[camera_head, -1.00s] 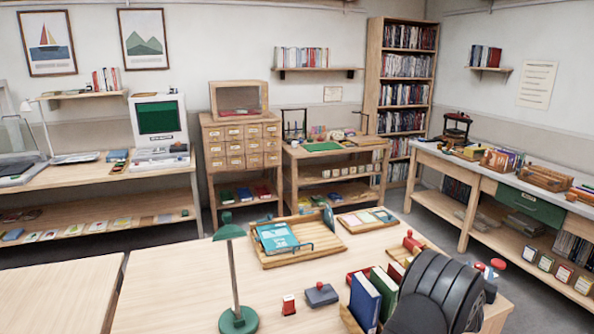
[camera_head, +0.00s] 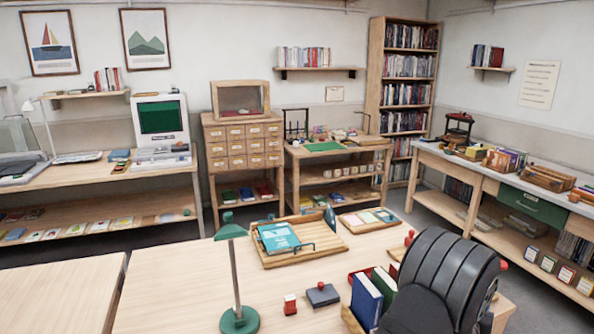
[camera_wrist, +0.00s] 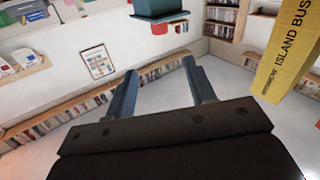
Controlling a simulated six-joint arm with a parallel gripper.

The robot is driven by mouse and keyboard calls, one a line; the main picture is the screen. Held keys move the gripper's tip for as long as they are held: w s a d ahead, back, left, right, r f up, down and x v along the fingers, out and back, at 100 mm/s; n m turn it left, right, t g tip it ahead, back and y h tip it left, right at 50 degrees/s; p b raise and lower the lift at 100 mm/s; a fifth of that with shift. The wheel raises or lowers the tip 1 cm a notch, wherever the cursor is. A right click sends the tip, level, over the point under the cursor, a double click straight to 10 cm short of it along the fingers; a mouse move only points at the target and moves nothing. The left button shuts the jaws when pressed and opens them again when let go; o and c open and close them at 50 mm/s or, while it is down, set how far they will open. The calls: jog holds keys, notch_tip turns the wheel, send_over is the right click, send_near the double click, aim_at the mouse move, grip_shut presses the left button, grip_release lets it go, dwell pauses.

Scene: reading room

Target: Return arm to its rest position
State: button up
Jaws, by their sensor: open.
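My gripper (camera_wrist: 162,82) shows in the wrist view with its two blue-grey fingers apart and nothing between them. In the head view a dark, ribbed link of my arm rises at the lower right, over the front table (camera_head: 185,285); the gripper's fingers do not show there. The link hides part of the table's right side and stands in front of the upright blue book (camera_head: 366,300) and green book (camera_head: 384,284). I cannot tell from this view whether it touches them.
A wooden tray (camera_head: 272,262) with a teal booklet (camera_head: 279,237) lies on the table. A green lamp (camera_head: 238,318), a red stamp (camera_head: 290,305) and a dark pad (camera_head: 322,295) stand nearby. The table's left part is clear. A yellow "ISLAND BUS" item (camera_wrist: 286,50) is close in the wrist view.

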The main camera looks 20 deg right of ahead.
jog(key=n, duration=0.4)
jog(key=d+n, duration=0.1)
jog(key=n, duration=0.1)
jog(key=shift+w+d, duration=0.1)
jog(key=shift+w, duration=0.25)
jog(key=shift+o, duration=0.2)
dwell(0.4)
jog(key=s+n+t+y, duration=0.1)
jog(key=s+n+t, duration=0.15)
jog(key=n, duration=1.35)
jog(key=s+n+t+y, duration=0.1)
jog(key=s+n, duration=0.2)
jog(key=n, duration=1.2)
jog(key=x, duration=0.6)
jog(key=f+x, duration=0.1)
jog(key=x, duration=1)
jog(key=shift+w+f, duration=0.2)
jog(key=shift+w, duration=0.2)
